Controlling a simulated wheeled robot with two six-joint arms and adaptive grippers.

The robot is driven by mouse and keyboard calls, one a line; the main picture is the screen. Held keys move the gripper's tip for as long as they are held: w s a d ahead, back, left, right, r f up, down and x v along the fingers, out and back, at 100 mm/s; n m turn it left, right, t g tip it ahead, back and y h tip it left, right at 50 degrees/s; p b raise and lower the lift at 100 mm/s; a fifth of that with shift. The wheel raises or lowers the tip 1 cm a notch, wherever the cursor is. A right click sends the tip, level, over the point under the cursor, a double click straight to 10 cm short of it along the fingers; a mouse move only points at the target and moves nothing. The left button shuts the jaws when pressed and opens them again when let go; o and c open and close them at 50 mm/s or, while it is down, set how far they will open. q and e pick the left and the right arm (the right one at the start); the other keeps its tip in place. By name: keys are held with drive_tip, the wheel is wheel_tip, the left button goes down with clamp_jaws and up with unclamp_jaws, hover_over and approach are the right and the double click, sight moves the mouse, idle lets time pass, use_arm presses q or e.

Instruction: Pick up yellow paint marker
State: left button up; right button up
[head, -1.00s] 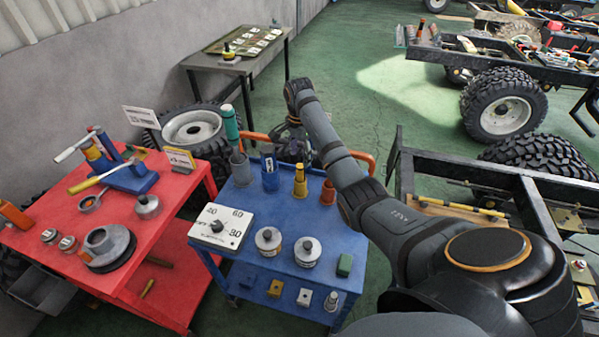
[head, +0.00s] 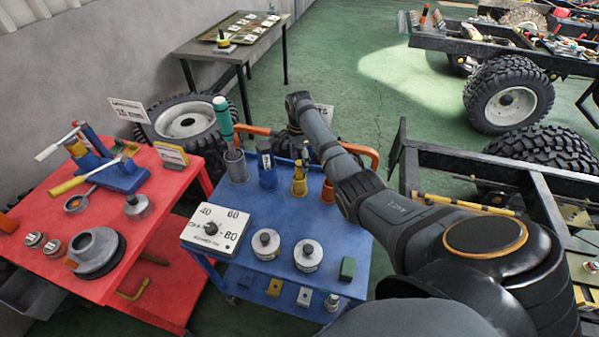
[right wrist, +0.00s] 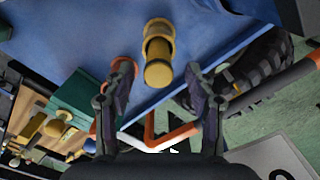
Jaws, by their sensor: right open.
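The yellow paint marker (head: 300,186) stands upright near the back edge of the blue cart (head: 265,206), between a dark blue container (head: 267,172) and an orange item (head: 327,191). My right gripper (head: 302,158) is at the marker's upper end in the head view and hides part of it. In the right wrist view the marker (right wrist: 158,66) shows between and just beyond the two spread fingers of the gripper (right wrist: 162,92). The fingers are open and no contact with the marker is visible. My left gripper is not in view.
A grey cup with a green-topped tool (head: 223,118) stands at the cart's back left. A dial box (head: 215,231) and two round weights (head: 308,255) sit on its front half. The orange handle rail (head: 365,150) runs behind. A red table (head: 165,232) stands to the left.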

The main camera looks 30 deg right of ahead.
sight(300, 177)
wheel_tip(300, 177, down, 3)
drive_tip(key=shift+s+f, duration=0.1)
drive_tip(key=shift+s, duration=0.05)
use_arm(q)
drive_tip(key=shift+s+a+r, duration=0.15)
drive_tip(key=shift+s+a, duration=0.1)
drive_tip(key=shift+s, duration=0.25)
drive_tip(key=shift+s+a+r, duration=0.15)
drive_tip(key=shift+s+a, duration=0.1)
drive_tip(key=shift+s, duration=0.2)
use_arm(e)
clamp_jaws()
